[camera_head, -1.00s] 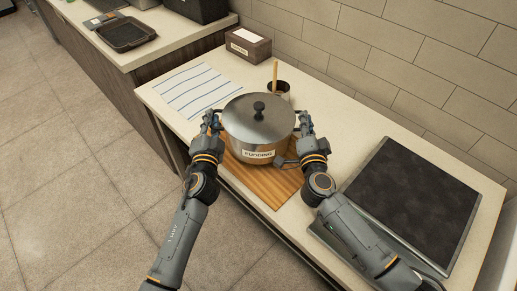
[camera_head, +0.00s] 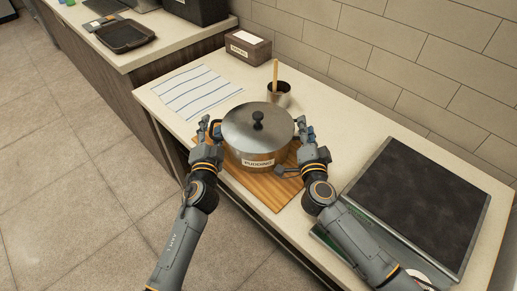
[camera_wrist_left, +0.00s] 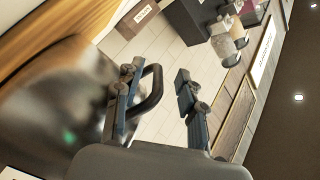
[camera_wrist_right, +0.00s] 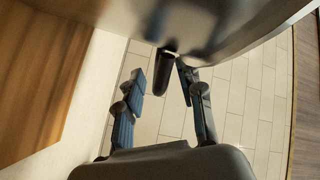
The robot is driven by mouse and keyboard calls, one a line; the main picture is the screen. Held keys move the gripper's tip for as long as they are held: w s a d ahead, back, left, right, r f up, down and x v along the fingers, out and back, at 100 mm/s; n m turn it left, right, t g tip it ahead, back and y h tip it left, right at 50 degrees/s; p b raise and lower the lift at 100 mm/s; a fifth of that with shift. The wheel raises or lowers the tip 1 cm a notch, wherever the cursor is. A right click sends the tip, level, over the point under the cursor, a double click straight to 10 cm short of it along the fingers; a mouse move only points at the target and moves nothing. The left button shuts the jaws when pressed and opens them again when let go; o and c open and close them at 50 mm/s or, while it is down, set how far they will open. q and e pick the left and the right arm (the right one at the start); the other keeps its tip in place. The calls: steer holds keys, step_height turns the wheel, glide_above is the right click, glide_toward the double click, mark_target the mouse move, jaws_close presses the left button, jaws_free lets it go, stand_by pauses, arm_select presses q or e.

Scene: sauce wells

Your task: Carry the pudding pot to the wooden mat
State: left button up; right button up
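The steel pudding pot (camera_head: 255,145), lidded and labelled PUDDING, stands upright on the wooden mat (camera_head: 262,192). The mat shows in front of it and at its sides. My left gripper (camera_head: 210,128) is at the pot's left handle with its fingers spread; in the left wrist view the dark handle loop (camera_wrist_left: 152,92) is near one finger. My right gripper (camera_head: 305,130) is at the right handle; in the right wrist view its fingers are spread on either side of the handle (camera_wrist_right: 158,76), with gaps showing. The pot's far side and underside are hidden.
A striped cloth (camera_head: 196,91) lies behind the pot to the left. A metal cup (camera_head: 279,96) with a wooden stick stands behind it, near a labelled box (camera_head: 247,48). A dark-topped slab (camera_head: 418,205) lies at right. The counter's front edge is close to the mat.

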arm_select(q)
steer(key=shift+s+d, duration=0.1)
arm_select(e)
steer(key=shift+a, duration=0.1)
steer(key=s, duration=1.2)
arm_select(q)
steer(key=s, duration=1.1)
steer(key=shift+s, duration=0.4)
